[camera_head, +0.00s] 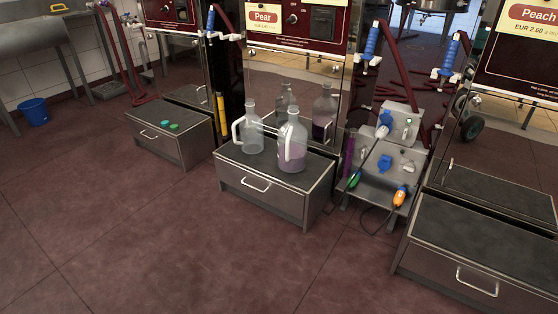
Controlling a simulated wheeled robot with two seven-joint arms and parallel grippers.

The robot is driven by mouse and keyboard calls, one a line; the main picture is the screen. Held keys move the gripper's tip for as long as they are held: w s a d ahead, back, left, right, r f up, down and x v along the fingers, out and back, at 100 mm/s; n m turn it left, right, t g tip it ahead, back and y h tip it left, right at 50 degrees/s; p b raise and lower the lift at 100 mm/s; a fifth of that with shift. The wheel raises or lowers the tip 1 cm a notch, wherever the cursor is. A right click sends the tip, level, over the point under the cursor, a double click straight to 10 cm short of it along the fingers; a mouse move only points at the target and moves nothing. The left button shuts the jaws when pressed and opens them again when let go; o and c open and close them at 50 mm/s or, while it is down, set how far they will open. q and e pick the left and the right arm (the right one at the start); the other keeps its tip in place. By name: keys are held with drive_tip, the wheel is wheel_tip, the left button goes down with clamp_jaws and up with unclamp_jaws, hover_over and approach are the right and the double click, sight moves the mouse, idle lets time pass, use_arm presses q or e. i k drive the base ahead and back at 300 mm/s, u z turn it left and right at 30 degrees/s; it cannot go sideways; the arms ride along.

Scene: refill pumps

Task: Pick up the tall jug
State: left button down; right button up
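Two clear jugs with side handles stand upright on the dark top of the middle drawer unit, below the Pear sign. The left jug (252,133) is slimmer and looks empty. The right jug (292,150) stands nearer to me, looks broader and has a pale purple content. I cannot tell for sure which one is the taller. The two jug shapes behind them look like reflections in the shiny panel. Neither of my grippers is in view, and nothing touches the jugs.
The middle drawer unit (262,190) has a handle in front. Two green caps (169,125) lie on the left drawer unit (170,149). A metal stand (385,190) with plugs and cables is to the right. A blue bucket (34,112) stands far left. The red floor in front is clear.

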sight(291, 141)
drive_tip(key=u, duration=0.9)
drive_tip(key=i, duration=1.8)
drive_tip(key=z, duration=1.3)
drive_tip(key=i, duration=0.9)
drive_tip(key=z, duration=0.25)
